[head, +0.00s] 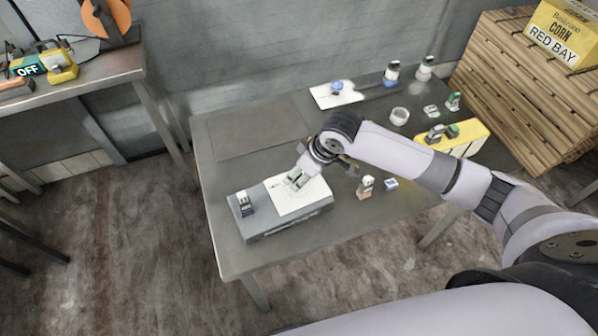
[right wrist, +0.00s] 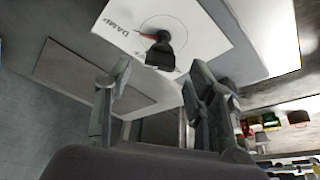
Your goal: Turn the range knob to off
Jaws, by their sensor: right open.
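The black range knob (right wrist: 160,50) shows in the right wrist view on a white dial plate (right wrist: 205,45). Its red mark points left, toward the word DAMP. In the head view the plate (head: 305,200) lies on a grey box (head: 285,225) on the table, and my gripper mostly hides the knob. My right gripper (head: 297,180) is over the plate. In the right wrist view its two fingers (right wrist: 155,90) are apart with nothing between them, and the knob lies just beyond their tips. I cannot tell whether they touch it. My left gripper is out of view.
A small switch (head: 243,203) sits at the box's left end. Small blocks (head: 366,186) stand right of the box. Bottles (head: 391,73), a white cup (head: 399,116) and a yellow box (head: 462,143) occupy the table's far right. The table's left part (head: 225,180) is clear.

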